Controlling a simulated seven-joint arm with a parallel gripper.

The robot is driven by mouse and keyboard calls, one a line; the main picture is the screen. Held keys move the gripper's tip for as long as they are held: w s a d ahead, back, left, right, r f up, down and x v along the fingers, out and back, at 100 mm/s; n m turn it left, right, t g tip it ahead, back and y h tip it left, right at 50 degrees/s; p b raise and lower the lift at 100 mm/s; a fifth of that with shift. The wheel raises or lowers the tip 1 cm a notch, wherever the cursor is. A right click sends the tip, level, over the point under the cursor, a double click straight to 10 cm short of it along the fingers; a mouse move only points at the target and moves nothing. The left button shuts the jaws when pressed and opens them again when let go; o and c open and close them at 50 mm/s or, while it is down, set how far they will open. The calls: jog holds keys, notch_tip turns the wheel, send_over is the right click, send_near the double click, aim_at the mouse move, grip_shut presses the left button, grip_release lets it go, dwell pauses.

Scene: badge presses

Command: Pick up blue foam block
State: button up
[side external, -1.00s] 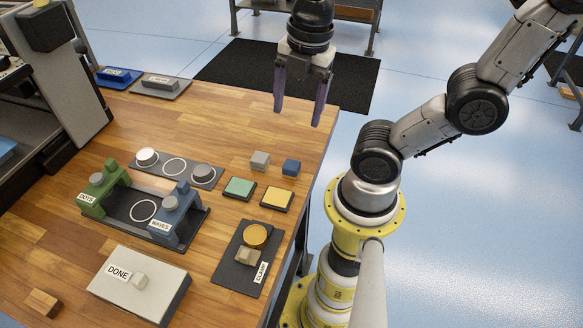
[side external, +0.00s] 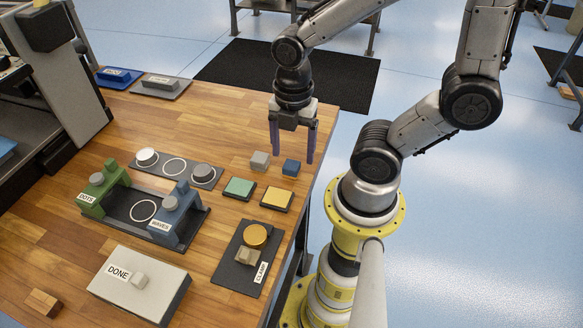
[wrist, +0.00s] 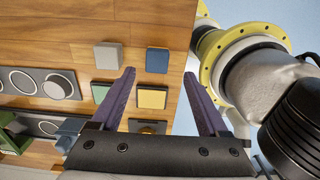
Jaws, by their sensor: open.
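The blue foam block (side external: 291,167) is a small dark blue cube on the wooden table near its right edge. It also shows in the wrist view (wrist: 157,60), above and between my fingertips in the picture. My gripper (side external: 292,157) is open with purple fingers pointing down. In the side view its fingertips appear around the block's area, but their height above the table is hard to tell. In the wrist view my gripper (wrist: 160,75) has nothing between its fingers.
A grey block (side external: 260,161) sits just left of the blue one. A green pad (side external: 239,188) and a yellow pad (side external: 277,198) lie nearby. Left are a dark strip with discs (side external: 174,166) and the green and blue presses (side external: 172,212). The table's right edge is close.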

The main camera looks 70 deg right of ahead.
aim_at(291, 166)
jog(key=f, duration=0.4)
jog(key=shift+w+f, duration=0.1)
jog(key=shift+w, duration=0.1)
grip_shut()
